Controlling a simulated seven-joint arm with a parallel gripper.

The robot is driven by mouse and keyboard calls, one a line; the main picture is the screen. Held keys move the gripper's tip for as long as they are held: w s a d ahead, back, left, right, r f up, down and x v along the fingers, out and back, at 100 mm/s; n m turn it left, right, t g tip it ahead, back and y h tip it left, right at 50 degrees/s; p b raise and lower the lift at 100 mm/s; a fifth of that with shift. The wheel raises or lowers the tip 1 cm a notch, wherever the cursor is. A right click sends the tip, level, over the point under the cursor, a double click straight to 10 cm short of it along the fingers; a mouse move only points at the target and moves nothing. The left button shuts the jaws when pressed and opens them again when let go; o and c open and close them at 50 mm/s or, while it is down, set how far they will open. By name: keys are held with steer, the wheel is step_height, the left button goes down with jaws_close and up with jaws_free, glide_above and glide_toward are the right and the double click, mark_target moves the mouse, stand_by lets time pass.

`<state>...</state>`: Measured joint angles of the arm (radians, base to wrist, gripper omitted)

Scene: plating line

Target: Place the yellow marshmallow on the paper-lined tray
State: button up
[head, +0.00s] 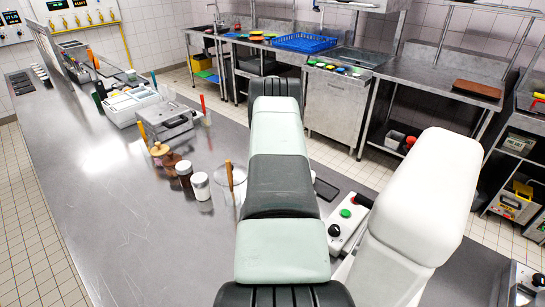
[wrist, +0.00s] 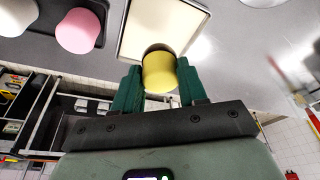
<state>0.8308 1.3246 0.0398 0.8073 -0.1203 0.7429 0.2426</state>
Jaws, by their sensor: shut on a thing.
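The yellow marshmallow (wrist: 158,76) is a short cylinder between the two green fingers of my gripper (wrist: 158,69) in the wrist view. The fingers are shut on its sides. The paper-lined tray (wrist: 165,22) has a pale liner and a thin rim, and shows just beyond the marshmallow, which overlaps its near edge in the picture. I cannot tell the height of the marshmallow above the tray or the counter. In the head view my arm hides the gripper, the marshmallow and the tray.
A pink marshmallow (wrist: 80,31) and a white one (wrist: 17,13) sit on a dark tray (wrist: 52,28) to the left. In the head view, jars (head: 199,187) and a control box with a green button (head: 345,214) flank my arm. The steel counter's left side (head: 110,210) is clear.

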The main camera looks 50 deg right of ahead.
steer(key=shift+f, duration=2)
steer(key=shift+f, duration=0.1)
steer(key=o, duration=0.7)
steer(key=shift+c, duration=0.2)
steer(key=v, duration=1.2)
steer(key=shift+w+a, duration=0.1)
